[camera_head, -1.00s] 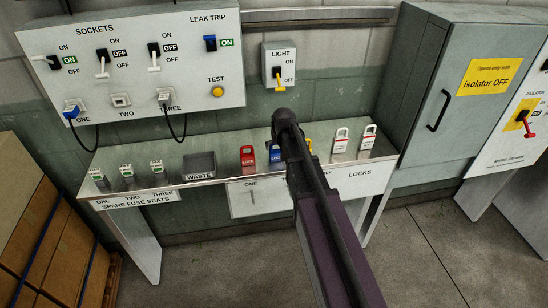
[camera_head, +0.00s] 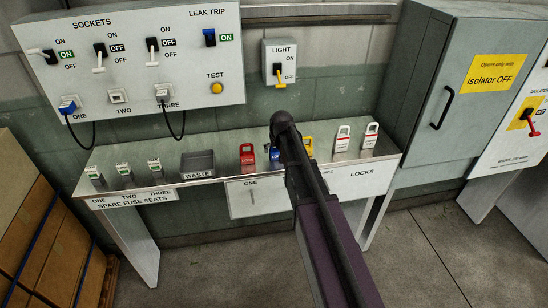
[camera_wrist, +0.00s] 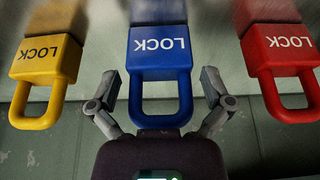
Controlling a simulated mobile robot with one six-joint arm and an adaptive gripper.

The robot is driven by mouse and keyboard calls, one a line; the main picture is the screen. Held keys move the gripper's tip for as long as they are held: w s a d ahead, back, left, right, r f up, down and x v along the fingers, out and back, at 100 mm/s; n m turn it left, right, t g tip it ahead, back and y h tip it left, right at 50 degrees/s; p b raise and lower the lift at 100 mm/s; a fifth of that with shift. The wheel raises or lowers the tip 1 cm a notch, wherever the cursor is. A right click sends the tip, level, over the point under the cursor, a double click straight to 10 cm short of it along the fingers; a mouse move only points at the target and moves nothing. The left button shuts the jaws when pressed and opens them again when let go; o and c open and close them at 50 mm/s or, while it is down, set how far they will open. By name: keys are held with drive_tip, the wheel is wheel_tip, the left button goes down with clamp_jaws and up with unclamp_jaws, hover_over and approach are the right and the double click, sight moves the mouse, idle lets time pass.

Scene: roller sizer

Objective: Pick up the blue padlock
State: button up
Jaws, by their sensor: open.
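The blue padlock (camera_wrist: 160,50) is in the middle of the wrist view, its shackle towards my gripper. My gripper (camera_wrist: 160,88) is open, with one finger on each side of the shackle; I see no clear contact. In the wrist view the yellow padlock (camera_wrist: 45,62) is to the left and the red padlock (camera_wrist: 282,57) to the right.
Two white-and-red padlocks (camera_head: 342,139) (camera_head: 370,136) stand further right on the metal shelf (camera_head: 222,181). A waste tray (camera_head: 198,163) and several fuse seats (camera_head: 124,170) are on its left. A grey cabinet (camera_head: 440,85) stands right of the shelf. The socket panel (camera_head: 130,65) is above.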

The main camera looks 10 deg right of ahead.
drive_tip(key=shift+w+f+b, duration=0.25)
drive_tip(key=shift+f+b, duration=0.1)
drive_tip(key=shift+f, duration=0.25)
drive_tip(key=c, duration=1)
